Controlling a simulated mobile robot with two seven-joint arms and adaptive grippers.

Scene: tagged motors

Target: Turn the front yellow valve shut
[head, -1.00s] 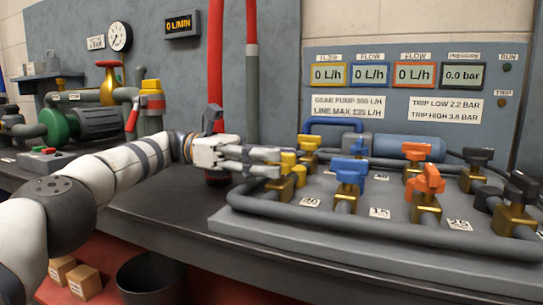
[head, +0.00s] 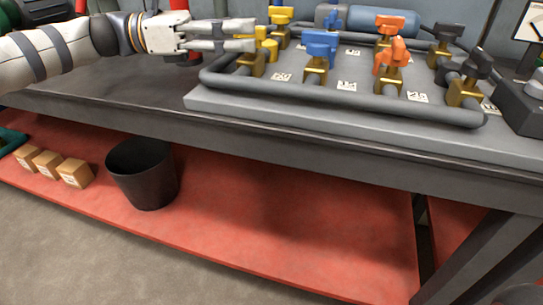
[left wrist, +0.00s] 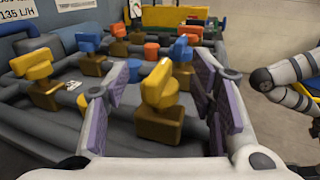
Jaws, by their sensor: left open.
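The front yellow valve (head: 267,47) sits on a brass body at the left front corner of the grey pipe board. In the left wrist view its yellow handle (left wrist: 160,88) stands between my two purple-padded fingers, with a visible gap on each side. My left gripper (head: 250,37) is open and comes at the valve from the left, low over the board. The fingers partly hide the handle in the head view. A second yellow valve (head: 281,16) stands behind it and also shows in the left wrist view (left wrist: 40,75). My right gripper is not in view.
Blue valves (head: 320,48), orange valves (head: 389,56) and black valves (head: 468,75) stand to the right on the same board. A grey pipe (head: 330,105) runs along the front. Below, a black bin (head: 141,175) and boxes (head: 74,172) stand on the red shelf (head: 270,220).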

